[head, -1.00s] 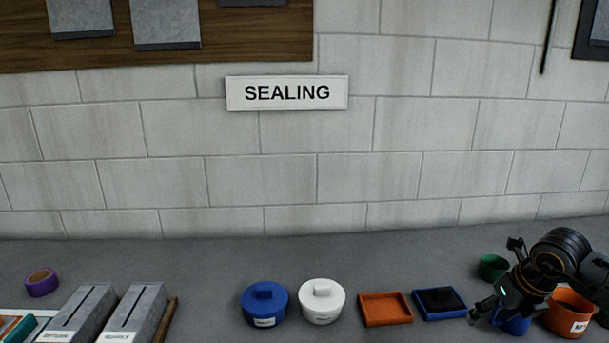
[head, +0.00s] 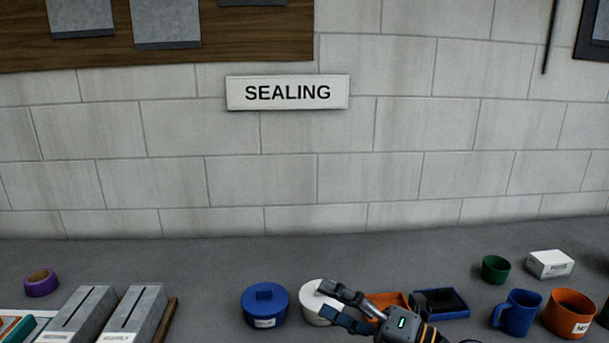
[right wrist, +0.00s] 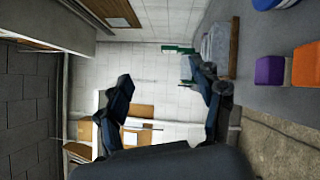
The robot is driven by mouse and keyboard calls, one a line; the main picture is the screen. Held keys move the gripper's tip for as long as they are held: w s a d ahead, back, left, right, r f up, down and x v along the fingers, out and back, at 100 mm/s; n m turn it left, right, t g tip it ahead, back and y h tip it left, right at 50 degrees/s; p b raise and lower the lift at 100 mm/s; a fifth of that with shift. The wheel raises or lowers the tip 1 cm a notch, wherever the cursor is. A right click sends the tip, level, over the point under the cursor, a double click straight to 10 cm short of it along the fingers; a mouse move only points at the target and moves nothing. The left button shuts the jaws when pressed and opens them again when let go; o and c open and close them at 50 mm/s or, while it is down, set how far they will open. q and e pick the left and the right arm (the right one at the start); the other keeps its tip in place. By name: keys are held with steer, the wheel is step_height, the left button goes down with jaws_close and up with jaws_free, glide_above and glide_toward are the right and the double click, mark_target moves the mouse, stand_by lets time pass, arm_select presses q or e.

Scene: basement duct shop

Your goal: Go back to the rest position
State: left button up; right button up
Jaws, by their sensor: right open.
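My right gripper (head: 340,306) is open and empty in the head view. It reaches in from the bottom edge, pointing left, in front of the white lidded pot (head: 314,293) and the orange tray (head: 384,300), and hides parts of both. In the right wrist view its two dark fingers (right wrist: 165,100) stand apart with nothing between them; the room and a far wall show beyond. My left gripper is not in the head view.
On the grey bench stand a blue lidded pot (head: 264,304), a blue tray (head: 446,303), a blue mug (head: 516,313), an orange pot (head: 569,314), a green cup (head: 495,268) and a white box (head: 550,263). Grey metal boxes (head: 139,314) and purple tape (head: 41,282) are at left.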

steer(key=w+d+m+t+h, duration=0.1)
steer(key=d+m+t+h, duration=0.8)
steer(key=m, duration=0.8)
steer(key=s+d+f+m+g+h, duration=0.25)
steer(key=d+f+m+h, duration=0.2)
steer(key=f, duration=0.35)
steer(key=s+d+f+m+g+h, duration=0.2)
steer(key=s+d+f+m+h, duration=0.15)
steer(key=f+m, duration=0.3)
steer(key=s+a+f+m+g, duration=0.1)
steer(key=s+f+m+g, duration=0.1)
steer(key=s+f+g, duration=0.55)
steer(key=s+f+m+g, duration=0.25)
steer(key=s+f, duration=0.55)
steer(key=s, duration=0.6)
step_height(320, 180, down, 25)
steer(key=n+g, duration=0.1)
steer(key=g, duration=0.1)
steer(key=s+d+f+g, duration=0.1)
steer(key=s+d+f, duration=0.1)
steer(key=s+f, duration=1.4)
steer(key=shift+s+d+f, duration=0.4)
steer(key=shift+s, duration=0.35)
